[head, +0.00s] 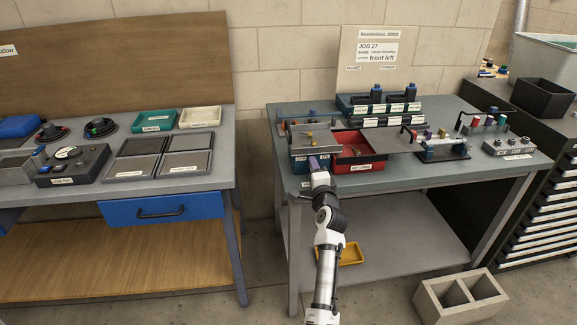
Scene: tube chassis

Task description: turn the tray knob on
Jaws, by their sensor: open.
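My arm reaches up from the bottom of the head view to the front left of the right-hand bench (290,182). My gripper (317,163) is in front of a grey chassis with a blue front (299,166), and partly covers it. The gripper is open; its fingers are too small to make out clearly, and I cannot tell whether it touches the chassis. A small blue knob-like piece (312,113) stands at the chassis's back edge. I cannot tell which part is the tray knob or how it is turned.
A red bin (372,166) sits right of the chassis. Behind are dark racks with labelled parts (372,121) and a job card (377,52). A fixture with knobs (440,150) and a grey knob box (510,147) stand further right. A concrete block (433,304) lies on the floor.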

